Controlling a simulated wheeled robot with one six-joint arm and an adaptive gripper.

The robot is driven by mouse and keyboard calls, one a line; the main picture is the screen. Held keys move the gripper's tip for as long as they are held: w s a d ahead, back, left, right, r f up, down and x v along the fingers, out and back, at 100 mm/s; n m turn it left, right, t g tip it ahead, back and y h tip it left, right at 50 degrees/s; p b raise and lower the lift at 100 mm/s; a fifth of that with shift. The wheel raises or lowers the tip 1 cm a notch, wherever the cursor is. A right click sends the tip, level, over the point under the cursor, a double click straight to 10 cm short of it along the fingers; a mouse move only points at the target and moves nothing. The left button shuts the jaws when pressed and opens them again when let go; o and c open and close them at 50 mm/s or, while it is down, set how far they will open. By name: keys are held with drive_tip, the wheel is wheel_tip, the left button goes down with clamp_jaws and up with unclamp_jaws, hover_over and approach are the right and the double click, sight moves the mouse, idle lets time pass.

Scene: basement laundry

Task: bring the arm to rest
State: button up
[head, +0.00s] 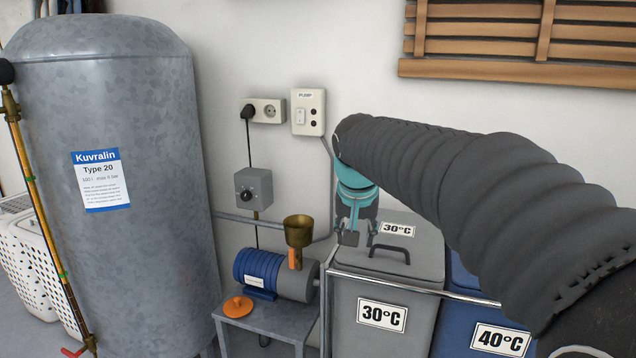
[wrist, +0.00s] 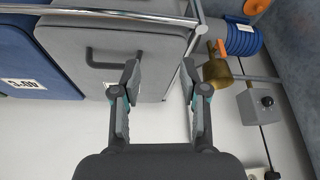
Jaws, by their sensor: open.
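My gripper (head: 356,228) hangs at the end of my arm, pointing down in front of the wall and above the back left of the grey 30°C bin. In the wrist view my gripper (wrist: 160,77) has its two fingers spread apart with nothing between them. The grey lid with its dark handle (wrist: 103,58) lies below and to the left of the fingers. My arm, in a dark ribbed sleeve, reaches in from the right in the head view and hides part of the bins and wall.
A grey 30°C bin (head: 385,285) and a blue 40°C bin (head: 466,312) stand behind a metal rail (head: 400,284). Left are a blue pump (head: 262,272) with a brass funnel (head: 298,231), an orange cap (head: 238,306) and a large tank (head: 120,180). A pump switch (head: 308,112) is on the wall.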

drive_tip(key=s+d+f, duration=0.2)
drive_tip(key=s+f, duration=0.1)
drive_tip(key=s, duration=0.6)
drive_tip(key=s+d+f+n, duration=0.1)
drive_tip(key=s+d+f, duration=0.2)
drive_tip(key=s, duration=0.6)
drive_tip(key=s+d+f+t, duration=0.1)
drive_tip(key=s+d+f, duration=0.2)
drive_tip(key=s, duration=0.6)
wheel_tip(320, 180, down, 2)
drive_tip(key=shift+d+f+n+y, duration=0.15)
drive_tip(key=shift+d+n+y, duration=0.15)
drive_tip(key=shift+n, duration=0.1)
